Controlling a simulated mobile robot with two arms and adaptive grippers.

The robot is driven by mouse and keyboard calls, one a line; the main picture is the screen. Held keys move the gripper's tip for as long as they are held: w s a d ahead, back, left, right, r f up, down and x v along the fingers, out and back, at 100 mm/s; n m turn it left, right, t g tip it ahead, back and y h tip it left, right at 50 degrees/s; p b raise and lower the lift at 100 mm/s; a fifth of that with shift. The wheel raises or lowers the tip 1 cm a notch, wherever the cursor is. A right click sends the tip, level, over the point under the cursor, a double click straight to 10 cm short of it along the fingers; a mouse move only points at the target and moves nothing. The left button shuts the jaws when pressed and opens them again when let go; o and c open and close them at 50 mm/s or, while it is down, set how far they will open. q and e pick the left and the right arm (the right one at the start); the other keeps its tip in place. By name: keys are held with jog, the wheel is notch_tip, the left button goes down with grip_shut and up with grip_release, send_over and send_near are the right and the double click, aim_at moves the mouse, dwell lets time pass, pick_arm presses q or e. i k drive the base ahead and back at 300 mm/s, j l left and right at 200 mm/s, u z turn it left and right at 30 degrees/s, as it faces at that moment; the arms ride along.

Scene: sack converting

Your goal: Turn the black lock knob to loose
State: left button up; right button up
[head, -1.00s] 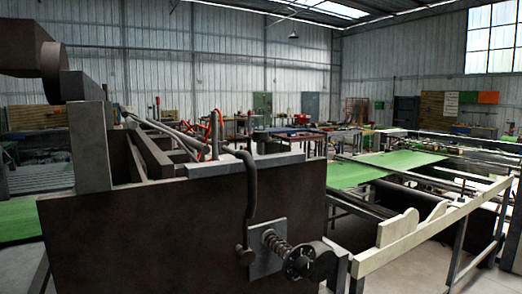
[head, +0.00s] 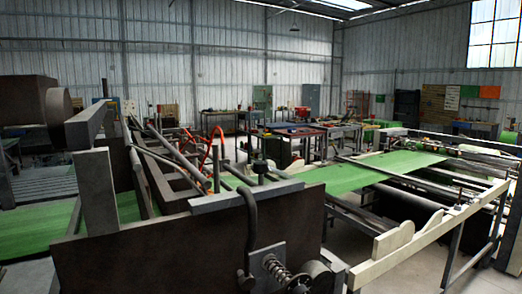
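A dark round knob (head: 319,276) sits low in the head view, at the right end of a coil spring (head: 276,267) on a grey plate fixed to a dark brown machine panel (head: 150,262). It looks like the black lock knob, but I cannot be sure. The frame's bottom edge cuts off its lower part, and its loose or tight setting cannot be read. A dark, bent handle (head: 251,215) stands upright just left of the spring. Neither of my grippers is in view.
A cream-coloured rail (head: 430,236) runs along the right side, with green sheet (head: 345,177) on the machine behind it. A grey post (head: 95,190) and dark beams stand at left. Bare floor shows at lower right.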

aim_at(259, 165)
jog(key=i+l, duration=0.1)
jog(key=l, duration=0.3)
jog(key=i+l, duration=0.15)
jog(key=l, duration=0.2)
jog(key=i+l, duration=0.1)
jog(key=l, duration=0.3)
jog(key=z, duration=0.05)
